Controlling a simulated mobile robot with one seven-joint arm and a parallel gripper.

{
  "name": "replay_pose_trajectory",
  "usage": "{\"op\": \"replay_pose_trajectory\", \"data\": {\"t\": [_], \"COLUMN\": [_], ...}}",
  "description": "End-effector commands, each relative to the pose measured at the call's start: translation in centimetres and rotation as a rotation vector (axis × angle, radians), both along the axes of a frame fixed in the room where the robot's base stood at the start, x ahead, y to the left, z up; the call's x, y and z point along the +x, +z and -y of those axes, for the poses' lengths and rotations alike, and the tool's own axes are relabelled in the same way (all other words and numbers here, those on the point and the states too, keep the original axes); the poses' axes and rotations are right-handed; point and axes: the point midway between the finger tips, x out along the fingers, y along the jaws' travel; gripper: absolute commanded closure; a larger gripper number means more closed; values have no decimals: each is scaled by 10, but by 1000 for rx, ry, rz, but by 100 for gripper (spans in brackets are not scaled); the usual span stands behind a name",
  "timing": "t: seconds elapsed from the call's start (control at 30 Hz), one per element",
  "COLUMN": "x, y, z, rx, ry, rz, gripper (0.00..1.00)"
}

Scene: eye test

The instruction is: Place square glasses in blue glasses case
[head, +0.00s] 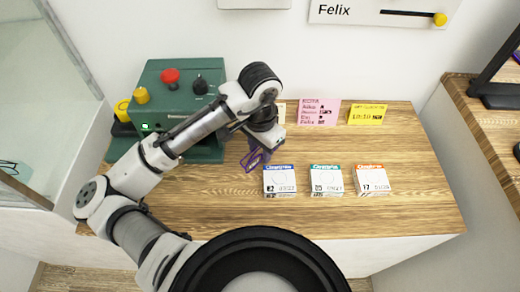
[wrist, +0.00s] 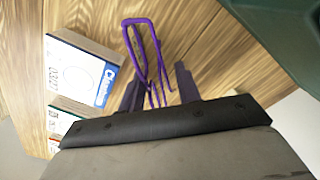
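The purple-framed glasses (head: 252,159) show near my gripper (head: 258,151) in the head view, left of the small boxes. In the wrist view the glasses (wrist: 143,22) have a squarish purple outline. They lie between and beyond the two dark fingers of my gripper (wrist: 158,82). The fingers are apart, with a visible gap between the purple frame and the right finger. I cannot tell whether the frame touches the left finger or the wood. I cannot make out a blue glasses case in either view.
Three white boxes with blue (head: 279,180), teal (head: 326,180) and orange (head: 371,179) tops stand on the wooden table (head: 420,215). A green control box (head: 170,105) with a red button is behind my arm. Pink (head: 319,111) and yellow (head: 367,114) notes stand at the back.

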Motion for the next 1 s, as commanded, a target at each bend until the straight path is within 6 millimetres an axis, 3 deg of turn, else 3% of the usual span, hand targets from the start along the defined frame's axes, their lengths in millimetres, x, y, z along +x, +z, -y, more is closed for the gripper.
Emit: {"op": "replay_pose_trajectory", "data": {"t": [0.03, 0.2, 0.57, 0.77, 1.0], "x": [0, 0, 0, 1, 1], "y": [0, 0, 8, 38, 100], "z": [0, 0, 0, 0, -1], "rx": [0, 0, 1, 2, 6], "ry": [0, 0, 0, -1, 0], "rz": [0, 0, 1, 4, 4], "gripper": [74, 95, 95, 95, 95]}}
